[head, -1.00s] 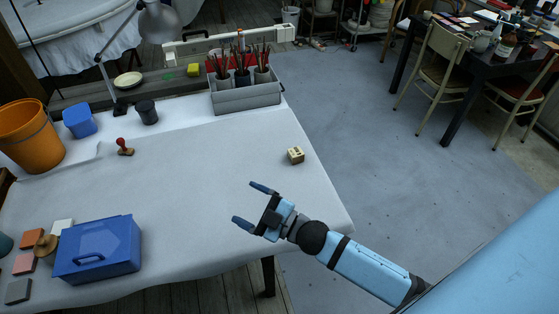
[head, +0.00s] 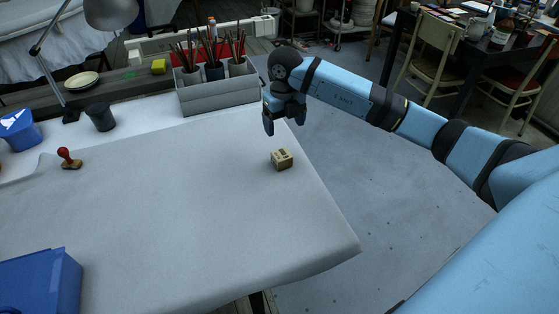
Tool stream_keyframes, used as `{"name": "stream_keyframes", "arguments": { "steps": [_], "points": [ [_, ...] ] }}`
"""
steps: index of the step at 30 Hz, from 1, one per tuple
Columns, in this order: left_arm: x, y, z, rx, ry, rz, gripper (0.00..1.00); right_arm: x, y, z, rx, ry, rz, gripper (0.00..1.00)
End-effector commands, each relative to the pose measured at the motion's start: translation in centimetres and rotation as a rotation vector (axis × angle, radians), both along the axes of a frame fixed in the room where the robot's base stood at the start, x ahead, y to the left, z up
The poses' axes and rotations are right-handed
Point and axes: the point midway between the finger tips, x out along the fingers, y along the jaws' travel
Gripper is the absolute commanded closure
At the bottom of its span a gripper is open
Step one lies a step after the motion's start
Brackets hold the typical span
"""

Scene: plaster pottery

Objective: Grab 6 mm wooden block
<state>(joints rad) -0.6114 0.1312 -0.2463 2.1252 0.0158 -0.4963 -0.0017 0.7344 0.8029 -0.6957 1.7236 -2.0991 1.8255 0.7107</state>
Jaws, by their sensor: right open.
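The small wooden block (head: 282,159) is pale tan with dark markings on it. It sits alone on the white cloth-covered table (head: 190,210), near the right edge. My right gripper (head: 284,124) is above and just behind the block in the head view, fingers pointing down. It is open and empty, and it looks apart from the block. My left gripper is not in view.
A grey caddy (head: 220,95) with brush pots stands behind the block. A red-handled stamp (head: 69,158), a dark cup (head: 101,117), a blue tub (head: 20,130) and a blue box (head: 40,283) are further left. The cloth around the block is clear.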

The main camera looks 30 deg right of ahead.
Motion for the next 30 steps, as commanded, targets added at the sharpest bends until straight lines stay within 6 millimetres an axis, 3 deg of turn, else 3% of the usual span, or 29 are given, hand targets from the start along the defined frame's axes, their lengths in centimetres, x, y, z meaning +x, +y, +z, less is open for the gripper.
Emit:
{"name": "stream_keyframes", "arguments": {
  "steps": [3,9,17,26,30],
  "points": [
    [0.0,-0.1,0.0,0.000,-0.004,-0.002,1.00,-0.1,0.1,-2.8,0.004,0.006,0.000,0.17],
    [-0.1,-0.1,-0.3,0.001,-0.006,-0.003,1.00,0.0,0.2,-5.9,0.005,0.001,0.003,0.17],
    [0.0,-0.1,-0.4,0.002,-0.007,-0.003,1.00,0.0,0.3,-7.5,0.007,0.001,0.003,0.17],
    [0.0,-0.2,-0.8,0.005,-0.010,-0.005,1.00,0.3,0.6,-11.7,0.007,0.002,0.003,0.17],
    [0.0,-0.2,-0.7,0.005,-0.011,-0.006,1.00,0.4,0.6,-12.0,0.006,0.000,0.004,0.17]
  ]
}}
